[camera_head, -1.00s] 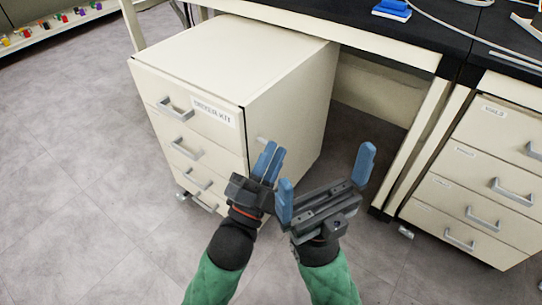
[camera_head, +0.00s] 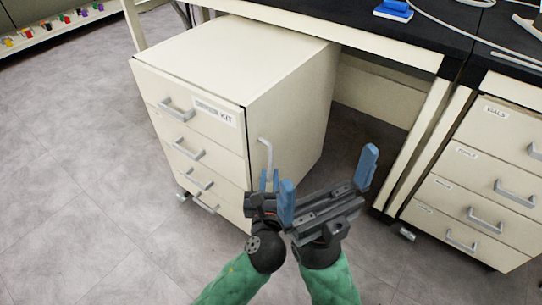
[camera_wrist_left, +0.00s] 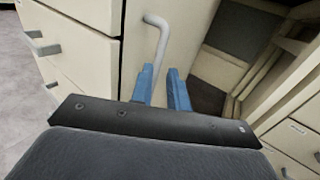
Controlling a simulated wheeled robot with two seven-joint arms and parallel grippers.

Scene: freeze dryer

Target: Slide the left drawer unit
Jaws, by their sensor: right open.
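The left drawer unit (camera_head: 255,55) is a cream cabinet with several drawers, its top drawer labelled. A pale upright bar handle (camera_head: 266,155) is on its right side; the handle also shows in the left wrist view (camera_wrist_left: 157,42). My left gripper (camera_head: 269,181) is at the handle's lower end. Its blue fingers (camera_wrist_left: 163,82) stand a little apart, and the handle's lower end reaches down to their tips. Whether they touch it I cannot tell. My right gripper (camera_head: 327,178) is wide open and empty, in front of the unit's right side.
A black-topped bench (camera_head: 330,22) stands behind the unit, with an open gap beneath it. Another drawer unit (camera_head: 480,175) is at the right, beyond a bench leg (camera_head: 425,140). Grey floor (camera_head: 75,190) is clear at the left.

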